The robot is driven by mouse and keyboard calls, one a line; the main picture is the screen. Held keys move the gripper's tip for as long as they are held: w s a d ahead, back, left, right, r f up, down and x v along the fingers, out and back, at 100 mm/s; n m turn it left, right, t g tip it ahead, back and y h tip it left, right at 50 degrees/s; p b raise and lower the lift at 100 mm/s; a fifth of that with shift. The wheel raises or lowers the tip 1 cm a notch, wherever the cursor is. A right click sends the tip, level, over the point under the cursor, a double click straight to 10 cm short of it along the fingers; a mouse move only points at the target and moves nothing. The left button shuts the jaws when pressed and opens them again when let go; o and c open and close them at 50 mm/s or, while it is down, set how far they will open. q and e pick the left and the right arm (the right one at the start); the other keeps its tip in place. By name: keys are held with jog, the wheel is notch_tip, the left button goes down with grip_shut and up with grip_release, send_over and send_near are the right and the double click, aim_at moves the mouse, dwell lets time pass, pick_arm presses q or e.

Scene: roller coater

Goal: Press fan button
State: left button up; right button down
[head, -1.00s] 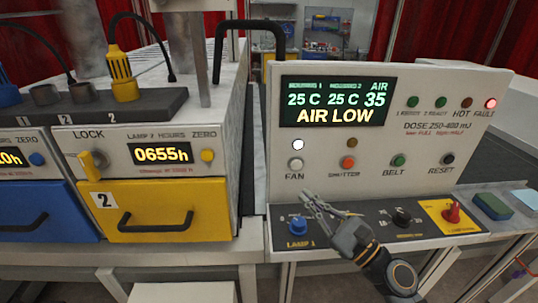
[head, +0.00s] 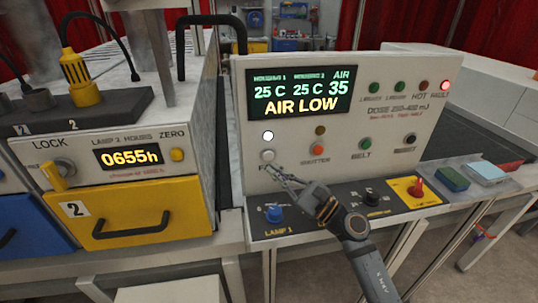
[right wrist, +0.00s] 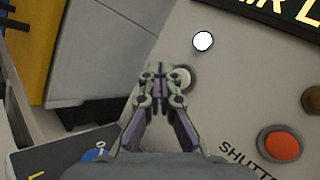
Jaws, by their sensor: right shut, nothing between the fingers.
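The white fan button (head: 268,156) sits on the upright face of the control panel (head: 345,100), under a lit white lamp (head: 268,135). Its label is partly covered by my gripper. My right gripper (head: 272,170) is shut and empty, with its fingertips just below and in front of the button. In the right wrist view the closed fingertips (right wrist: 154,70) overlap the left side of the fan button (right wrist: 182,78). I cannot tell whether they touch it. My left gripper is not in view.
The orange shutter button (head: 317,149), green belt button (head: 365,145) and reset button (head: 404,152) lie to the right. Below are a blue knob (head: 274,214) and a red switch (head: 416,187). The display (head: 302,92) reads AIR LOW. A yellow drawer (head: 130,213) is at left.

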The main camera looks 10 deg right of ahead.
aim_at(264, 155)
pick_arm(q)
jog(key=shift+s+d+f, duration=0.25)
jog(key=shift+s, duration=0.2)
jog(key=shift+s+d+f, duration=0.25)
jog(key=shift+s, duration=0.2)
pick_arm(e)
jog(key=shift+w, duration=1.2)
pick_arm(q)
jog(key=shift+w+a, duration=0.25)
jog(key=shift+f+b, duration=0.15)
jog(key=shift+b, duration=0.3)
pick_arm(e)
jog(key=shift+w, duration=0.15)
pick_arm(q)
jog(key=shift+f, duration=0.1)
pick_arm(e)
jog(key=shift+w, duration=0.3)
pick_arm(q)
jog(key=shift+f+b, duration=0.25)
jog(key=shift+b, duration=0.05)
pick_arm(e)
jog(key=shift+w, duration=0.4)
jog(key=shift+s, duration=0.9)
